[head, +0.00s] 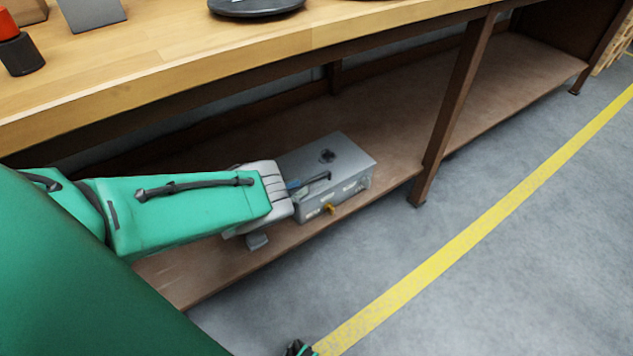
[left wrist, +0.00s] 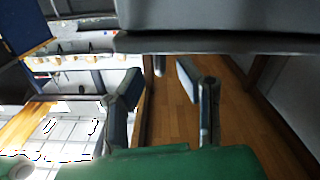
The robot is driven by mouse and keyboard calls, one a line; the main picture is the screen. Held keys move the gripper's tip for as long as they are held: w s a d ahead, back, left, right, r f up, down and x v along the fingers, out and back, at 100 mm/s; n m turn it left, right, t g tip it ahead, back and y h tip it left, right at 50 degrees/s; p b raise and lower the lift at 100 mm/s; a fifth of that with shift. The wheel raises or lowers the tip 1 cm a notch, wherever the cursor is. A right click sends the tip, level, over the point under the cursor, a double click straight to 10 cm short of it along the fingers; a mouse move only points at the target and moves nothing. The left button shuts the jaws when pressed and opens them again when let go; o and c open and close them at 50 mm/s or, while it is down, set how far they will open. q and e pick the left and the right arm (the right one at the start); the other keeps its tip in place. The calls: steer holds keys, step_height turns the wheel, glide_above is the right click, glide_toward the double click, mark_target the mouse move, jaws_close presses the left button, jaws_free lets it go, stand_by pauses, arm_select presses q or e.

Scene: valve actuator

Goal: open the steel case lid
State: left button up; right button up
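The grey steel case (head: 348,158) sits on the lower shelf of the workbench. Its lid is down, with a dark round mark on top. A dark handle-like bar (head: 316,180) and a yellow-orange latch (head: 330,208) show at its front. My left gripper (head: 288,193) is at the case's front left side, hiding part of it. Contact cannot be told. In the left wrist view its two fingers (left wrist: 163,100) stand apart with nothing seen between them. A large grey surface fills the top of that view; I cannot tell whether it is the case. My right gripper is not clearly seen.
The wooden worktop (head: 200,60) overhangs the shelf (head: 215,262). A brown bench leg (head: 455,110) stands right of the case. The grey floor (head: 480,210) in front is clear, with a yellow line (head: 480,229). A small dark-green part at the bottom edge is unclear.

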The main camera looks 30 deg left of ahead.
mark_target(326, 173)
arm_select(q)
steer(key=b+x, duration=0.1)
steer(key=x, duration=0.4)
steer(key=shift+b, duration=0.35)
steer(key=shift+w+d, duration=0.2)
steer(key=shift+w, duration=0.5)
jaws_close()
